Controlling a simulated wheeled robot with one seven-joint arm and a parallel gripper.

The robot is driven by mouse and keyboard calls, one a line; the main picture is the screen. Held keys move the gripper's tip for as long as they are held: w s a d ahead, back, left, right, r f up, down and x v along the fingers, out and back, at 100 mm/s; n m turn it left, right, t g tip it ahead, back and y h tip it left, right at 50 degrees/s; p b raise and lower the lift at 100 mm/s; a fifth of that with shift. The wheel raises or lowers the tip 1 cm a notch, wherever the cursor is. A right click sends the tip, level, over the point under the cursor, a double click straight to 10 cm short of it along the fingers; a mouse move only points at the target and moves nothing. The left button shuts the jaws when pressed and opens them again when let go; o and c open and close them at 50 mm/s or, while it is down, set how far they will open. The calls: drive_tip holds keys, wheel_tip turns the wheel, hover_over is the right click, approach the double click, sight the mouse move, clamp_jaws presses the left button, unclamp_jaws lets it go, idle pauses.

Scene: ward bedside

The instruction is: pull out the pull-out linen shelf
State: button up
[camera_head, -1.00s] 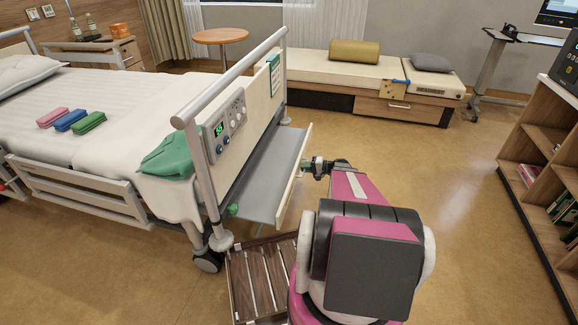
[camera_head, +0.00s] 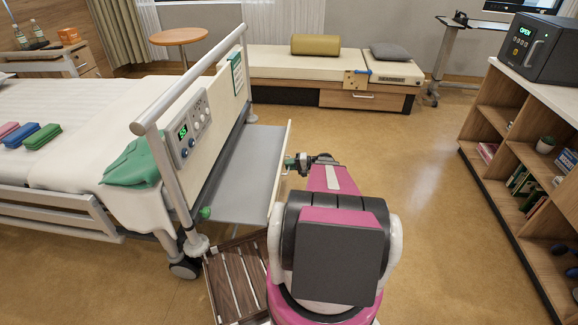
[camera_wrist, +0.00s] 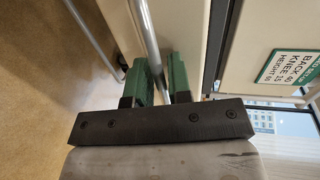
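The pull-out linen shelf (camera_head: 243,172) is a grey board with a cream front edge, sticking out from the foot end of the bed. It is out by a good part of its depth, and its top is bare. My gripper (camera_head: 290,161) is at the outer side of its front edge. The exact contact is partly hidden by the fingers.
The bed footboard (camera_head: 222,95) carries a control panel (camera_head: 190,130). A slatted wooden step (camera_head: 237,280) stands on the floor below the shelf. A bookcase (camera_head: 500,122) is at right, and a bench (camera_head: 300,63) is at the back. Floor between shelf and bookcase is clear.

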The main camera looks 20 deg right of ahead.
drive_tip(key=v, duration=1)
drive_tip(key=shift+s+d, duration=0.2)
drive_tip(key=shift+d, duration=0.15)
drive_tip(key=shift+r, duration=0.1)
